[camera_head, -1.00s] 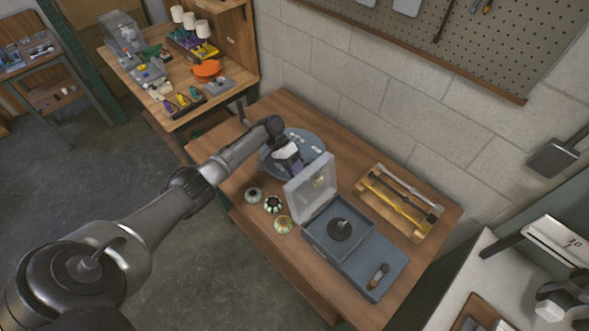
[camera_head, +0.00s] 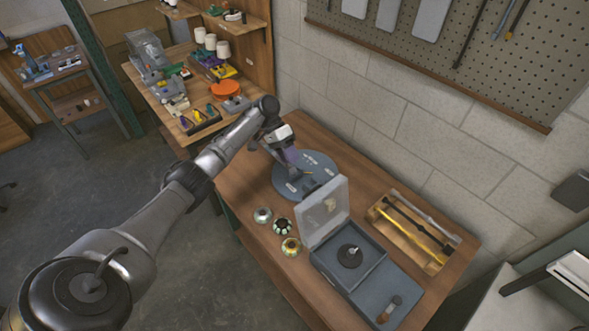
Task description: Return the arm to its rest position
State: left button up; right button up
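My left arm comes in from the lower left, and its gripper (camera_head: 299,166) is over the round blue-grey plate (camera_head: 318,188) at the back of the wooden table. I see nothing clearly held in it, but its fingers are too small to tell how they stand. Small pale parts lie on the plate. My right gripper is not in view.
A wooden tray (camera_head: 447,262) with long rods lies at the table's right. A second bench (camera_head: 172,112) with an orange disc (camera_head: 225,88) and bins stands at the back left. The block wall and pegboard (camera_head: 440,50) rise behind the table.

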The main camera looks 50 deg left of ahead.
pick_arm(q)
jog(key=shift+a+r, duration=0.4)
jog(key=shift+r, duration=0.05)
dwell(0.5)
